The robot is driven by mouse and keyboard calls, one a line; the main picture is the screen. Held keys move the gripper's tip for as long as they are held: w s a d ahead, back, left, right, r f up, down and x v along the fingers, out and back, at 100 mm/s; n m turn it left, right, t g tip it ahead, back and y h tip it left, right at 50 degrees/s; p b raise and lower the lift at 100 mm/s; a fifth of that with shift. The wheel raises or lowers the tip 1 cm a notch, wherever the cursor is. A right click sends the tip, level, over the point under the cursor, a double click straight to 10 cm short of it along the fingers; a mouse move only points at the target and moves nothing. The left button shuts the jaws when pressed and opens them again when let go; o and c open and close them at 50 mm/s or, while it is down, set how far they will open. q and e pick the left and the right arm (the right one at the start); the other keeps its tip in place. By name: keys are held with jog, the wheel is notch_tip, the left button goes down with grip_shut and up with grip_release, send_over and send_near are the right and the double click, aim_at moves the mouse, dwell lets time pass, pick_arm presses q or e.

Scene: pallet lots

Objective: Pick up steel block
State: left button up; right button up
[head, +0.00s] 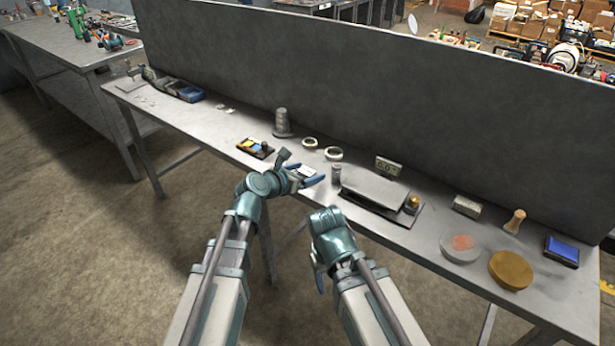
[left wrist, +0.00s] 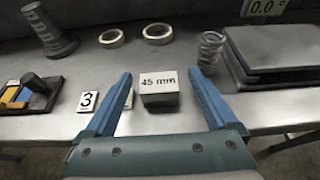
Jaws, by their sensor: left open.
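A small grey metal block with a "45 mm" label on top (left wrist: 160,97) rests on the bench in the left wrist view. In the head view, its pale top (head: 305,171) shows beside my left gripper (head: 302,167). In the left wrist view, my left gripper (left wrist: 160,75) is open, with one blue finger on each side of the block and visible gaps between. My right gripper (head: 319,279) hangs low in front of the bench in the head view, mostly hidden behind its own wrist. Another grey block (head: 466,206) lies farther right on the bench.
A coil spring (left wrist: 210,50) and a flat scale (left wrist: 285,48) stand right of the block. A "3" tag (left wrist: 88,101) and a tray of coloured pieces (left wrist: 30,93) are left. Two rings (left wrist: 112,38) lie behind. A dark panel (head: 380,85) backs the bench.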

aim_at(310, 170)
pick_arm(q)
jog(key=b+x, duration=0.1)
jog(key=x, duration=0.2)
jog(key=shift+w+a+f, duration=0.1)
jog(key=shift+a, duration=0.05)
jog(key=shift+w+d, duration=0.25)
jog(key=shift+d, duration=0.1)
grip_shut()
